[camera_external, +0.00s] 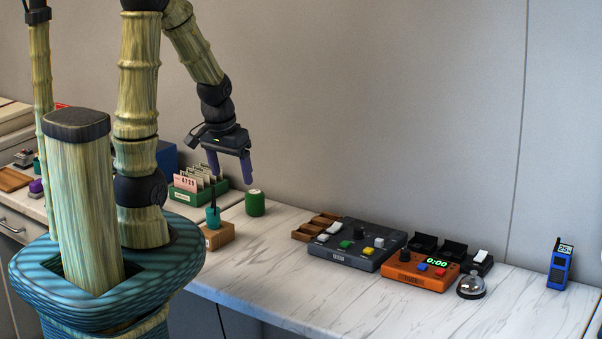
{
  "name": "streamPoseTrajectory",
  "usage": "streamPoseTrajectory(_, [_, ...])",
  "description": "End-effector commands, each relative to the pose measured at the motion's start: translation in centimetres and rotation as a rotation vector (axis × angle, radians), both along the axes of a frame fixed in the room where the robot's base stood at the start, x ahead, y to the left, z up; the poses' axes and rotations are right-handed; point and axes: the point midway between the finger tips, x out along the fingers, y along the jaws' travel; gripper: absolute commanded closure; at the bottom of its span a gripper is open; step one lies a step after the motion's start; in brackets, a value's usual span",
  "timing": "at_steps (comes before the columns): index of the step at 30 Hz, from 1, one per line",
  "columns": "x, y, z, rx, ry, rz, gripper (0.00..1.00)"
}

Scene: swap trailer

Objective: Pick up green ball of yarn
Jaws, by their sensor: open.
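A green cylinder-shaped thing (255,203), which looks like the green yarn, stands on the white marble counter just right of the card box. My gripper (230,178) hangs above the counter, to the left of the green yarn and a little higher in the picture. Its two purple-blue fingers point down, are apart and hold nothing. The gripper appears clear of the yarn, though its exact depth is hard to tell.
A green box of cards (190,190) and a teal cup on a wooden block (217,237) stand close by on the left. A grey button console (355,245), an orange timer (428,270), a bell (471,286) and a blue radio (559,266) stand right. The front counter is clear.

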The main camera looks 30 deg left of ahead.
Motion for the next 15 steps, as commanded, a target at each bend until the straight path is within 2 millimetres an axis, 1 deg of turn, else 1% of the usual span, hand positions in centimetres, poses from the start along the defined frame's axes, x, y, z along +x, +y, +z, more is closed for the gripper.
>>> streamPoseTrajectory(5, [0.0,0.0,0.0,0.0,0.0,0.0,0.24])
streamPoseTrajectory(8, [0.2,0.1,-0.4,-0.008,0.009,0.022,0.24])
streamPoseTrajectory(11, [1.0,0.3,-1.6,-0.041,0.043,0.098,0.24])
streamPoseTrajectory(14, [2.4,0.5,-3.7,-0.111,0.106,0.244,0.24])
streamPoseTrajectory(15, [3.1,0.6,-4.7,-0.149,0.137,0.317,0.24])
